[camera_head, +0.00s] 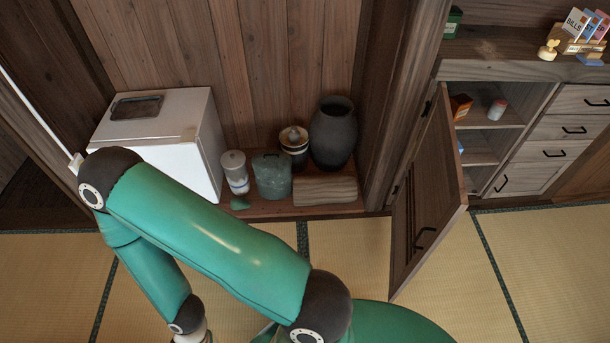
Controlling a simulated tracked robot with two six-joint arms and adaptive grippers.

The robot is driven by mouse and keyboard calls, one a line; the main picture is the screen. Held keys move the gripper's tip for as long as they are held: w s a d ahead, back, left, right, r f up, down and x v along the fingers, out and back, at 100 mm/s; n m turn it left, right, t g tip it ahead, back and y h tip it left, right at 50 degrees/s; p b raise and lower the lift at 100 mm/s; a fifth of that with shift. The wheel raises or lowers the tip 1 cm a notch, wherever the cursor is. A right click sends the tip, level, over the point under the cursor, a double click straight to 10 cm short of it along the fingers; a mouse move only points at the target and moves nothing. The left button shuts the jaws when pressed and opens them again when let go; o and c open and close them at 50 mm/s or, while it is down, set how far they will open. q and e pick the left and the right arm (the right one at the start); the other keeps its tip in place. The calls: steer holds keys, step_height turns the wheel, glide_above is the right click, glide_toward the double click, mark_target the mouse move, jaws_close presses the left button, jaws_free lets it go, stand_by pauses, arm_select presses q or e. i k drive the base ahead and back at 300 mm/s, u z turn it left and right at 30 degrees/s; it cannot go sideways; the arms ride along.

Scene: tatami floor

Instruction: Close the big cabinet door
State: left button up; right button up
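The big cabinet door (434,190) is a brown wooden panel with a dark handle (425,238). It stands wide open, hinged on the left side of the cabinet and swung out over the tatami. The cabinet (520,92) shows its open inside with shelves to the right of the door. One of my green arms crosses the lower left, and its wrist leaves the picture at the bottom edge, well left of the door. Neither gripper shows, and nothing of mine touches the door.
Small boxes (460,106) and a white bottle (497,109) stand on the cabinet shelves. Drawers (570,127) are at the right. A white fridge (165,140), jars and a dark vase (333,134) stand left of the door. The tatami (535,245) right of the door is clear.

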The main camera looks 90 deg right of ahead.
mark_target(431, 197)
steer(key=z, duration=0.3)
steer(key=i, duration=0.25)
steer(key=z, duration=2)
steer(key=i, duration=0.15)
steer(key=z, duration=1.05)
steer(key=k, duration=1.1)
steer(key=u, duration=0.1)
steer(key=i, duration=1.55)
steer(key=z, duration=0.25)
